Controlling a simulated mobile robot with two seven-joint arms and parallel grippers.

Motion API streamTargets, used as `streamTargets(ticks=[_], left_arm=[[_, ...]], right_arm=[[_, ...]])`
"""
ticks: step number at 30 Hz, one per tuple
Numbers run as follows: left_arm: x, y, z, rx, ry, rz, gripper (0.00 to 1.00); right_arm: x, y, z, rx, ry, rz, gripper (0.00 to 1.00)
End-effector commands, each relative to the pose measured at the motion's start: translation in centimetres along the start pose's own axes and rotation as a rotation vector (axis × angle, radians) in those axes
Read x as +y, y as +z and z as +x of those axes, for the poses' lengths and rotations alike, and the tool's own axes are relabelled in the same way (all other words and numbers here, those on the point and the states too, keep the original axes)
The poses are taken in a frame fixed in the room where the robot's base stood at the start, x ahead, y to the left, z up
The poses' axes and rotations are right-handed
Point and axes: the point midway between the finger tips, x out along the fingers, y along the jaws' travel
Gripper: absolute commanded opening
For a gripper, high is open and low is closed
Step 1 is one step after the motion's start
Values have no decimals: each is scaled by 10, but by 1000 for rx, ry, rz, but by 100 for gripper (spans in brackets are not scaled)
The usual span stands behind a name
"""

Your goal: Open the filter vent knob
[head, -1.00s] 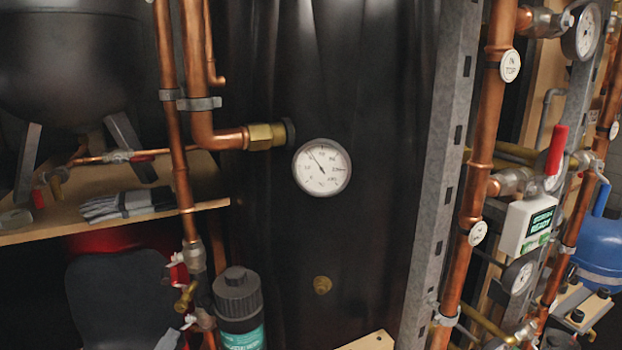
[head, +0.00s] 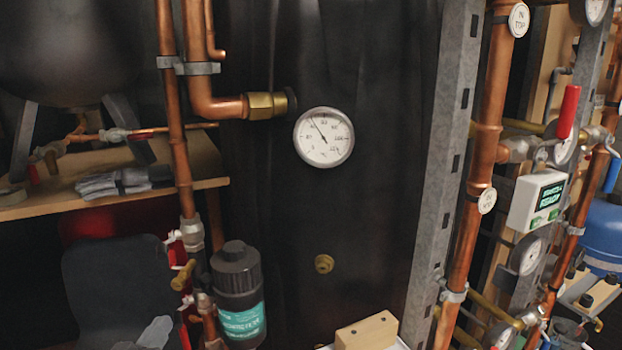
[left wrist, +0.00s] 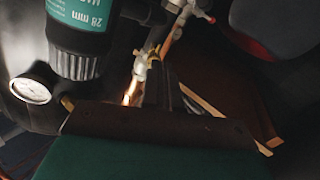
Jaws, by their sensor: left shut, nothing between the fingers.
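The filter (head: 238,305) is a black canister with a teal label, upright on the pipework at lower left centre. Its top carries a ribbed black cap with a small black vent knob (head: 235,248). In the left wrist view the filter (left wrist: 75,25) appears upside down at upper left, its ribbed end downward. My left gripper (head: 155,332) shows only as a grey shape at the bottom edge, left of the filter and apart from it. It is shut and empty. My right gripper is not in view.
Copper pipes (head: 180,160) with valves run beside the filter. A dial gauge (head: 323,137) sits on the black tank (head: 370,230). A wooden block (head: 367,331) is at bottom centre. A shelf (head: 30,207) holds gloves at left. A steel post (head: 445,150) stands at right.

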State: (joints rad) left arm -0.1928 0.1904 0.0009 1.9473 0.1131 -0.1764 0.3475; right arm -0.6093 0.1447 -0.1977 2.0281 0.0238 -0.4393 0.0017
Motion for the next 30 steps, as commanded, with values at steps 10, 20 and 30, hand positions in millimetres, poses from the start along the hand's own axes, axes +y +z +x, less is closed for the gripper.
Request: streamTargets(ticks=[10,20,30], left_arm=[[7,2,4,-6,17,-257,0],[9,-2,45,-7,16,-255,0],[8,-1,66,-5,16,-253,0]], right_arm=[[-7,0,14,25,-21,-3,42],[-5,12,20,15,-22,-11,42],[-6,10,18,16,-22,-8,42]])
